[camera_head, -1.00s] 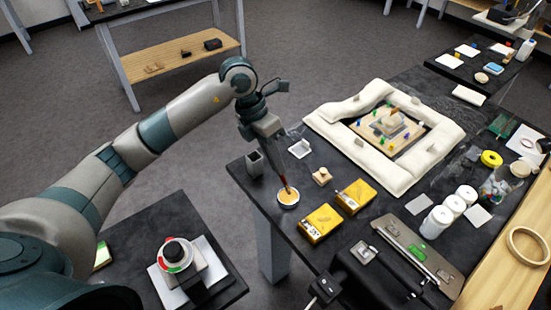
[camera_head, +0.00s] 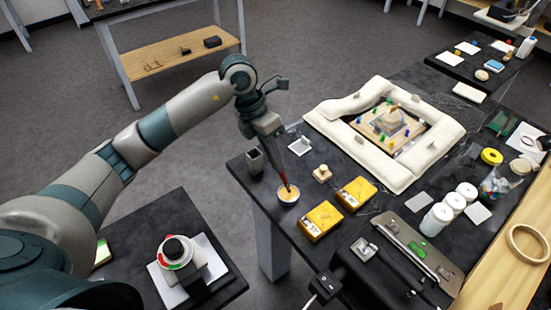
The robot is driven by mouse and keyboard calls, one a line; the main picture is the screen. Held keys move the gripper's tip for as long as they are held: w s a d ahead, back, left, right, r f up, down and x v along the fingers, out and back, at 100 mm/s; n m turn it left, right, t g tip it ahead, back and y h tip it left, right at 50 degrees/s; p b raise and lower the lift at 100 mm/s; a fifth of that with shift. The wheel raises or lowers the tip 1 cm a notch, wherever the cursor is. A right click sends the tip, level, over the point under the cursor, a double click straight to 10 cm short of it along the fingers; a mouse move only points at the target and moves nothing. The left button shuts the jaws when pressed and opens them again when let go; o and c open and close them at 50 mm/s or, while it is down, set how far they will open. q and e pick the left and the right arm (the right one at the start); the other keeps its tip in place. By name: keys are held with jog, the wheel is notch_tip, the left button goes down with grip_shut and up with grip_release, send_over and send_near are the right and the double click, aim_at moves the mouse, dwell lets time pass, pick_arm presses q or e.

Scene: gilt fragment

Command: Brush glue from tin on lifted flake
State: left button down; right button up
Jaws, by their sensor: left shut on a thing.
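My left gripper (camera_head: 269,136) is shut on a thin red-handled brush (camera_head: 282,172) that points down. The brush's lower end is at the small round glue tin (camera_head: 288,195) near the table's left corner; I cannot tell whether it touches the contents. The gilt fragment (camera_head: 392,127) lies inside a frame of white padded cushions (camera_head: 335,139) to the right, with small coloured pieces on it. The lifted flake is too small to make out. My right gripper is not in view.
White jars (camera_head: 436,220) stand further right.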

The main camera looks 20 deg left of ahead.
pick_arm(q)
jog(key=shift+f+b, duration=0.4)
jog(key=shift+f, duration=0.1)
dwell(0.4)
jog(key=shift+s+f, duration=0.1)
jog(key=shift+f, duration=0.05)
dwell(2.0)
jog(key=shift+r, duration=0.75)
jog(key=shift+r+p, duration=1.45)
jog(key=shift+r, duration=1.45)
